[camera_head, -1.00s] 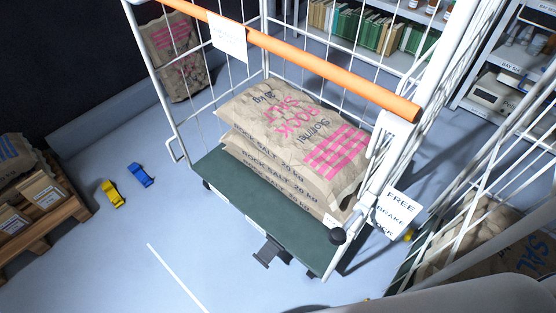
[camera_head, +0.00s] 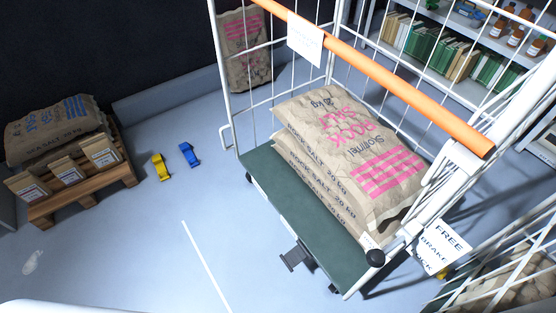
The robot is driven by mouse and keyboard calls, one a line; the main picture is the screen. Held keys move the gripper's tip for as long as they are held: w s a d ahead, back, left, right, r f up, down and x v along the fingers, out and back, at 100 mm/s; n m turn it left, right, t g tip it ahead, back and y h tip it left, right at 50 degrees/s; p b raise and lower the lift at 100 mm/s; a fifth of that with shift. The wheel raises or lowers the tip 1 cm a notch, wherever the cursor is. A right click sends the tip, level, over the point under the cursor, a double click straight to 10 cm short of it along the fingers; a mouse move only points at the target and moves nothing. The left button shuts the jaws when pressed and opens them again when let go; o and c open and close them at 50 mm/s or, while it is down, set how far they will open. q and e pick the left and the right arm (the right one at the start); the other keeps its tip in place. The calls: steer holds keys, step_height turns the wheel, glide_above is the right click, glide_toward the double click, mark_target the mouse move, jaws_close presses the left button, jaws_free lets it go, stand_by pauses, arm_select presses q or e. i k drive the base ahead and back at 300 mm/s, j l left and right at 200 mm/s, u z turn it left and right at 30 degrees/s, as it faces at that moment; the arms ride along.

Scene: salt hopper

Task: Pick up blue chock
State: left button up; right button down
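The blue chock (camera_head: 189,154) is a small blue block on the grey floor, left of the trolley. A yellow chock (camera_head: 161,167) lies on the floor just left of it, with a small gap between them. Neither of my grippers shows in the head view. A white, blurred shape at the bottom left edge looks like part of my own arm.
A cage trolley with a green deck (camera_head: 262,182), an orange handle bar (camera_head: 385,75) and stacked rock salt sacks (camera_head: 345,150) stands right of the chocks. A wooden pallet (camera_head: 85,197) with sacks is at left. The floor between them is clear.

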mark_target(185, 148)
steer(key=i+j, duration=0.2)
steer(key=j, duration=0.2)
steer(key=i+j, duration=0.2)
steer(key=j, duration=0.2)
steer(key=i+j, duration=0.25)
steer(key=j, duration=0.2)
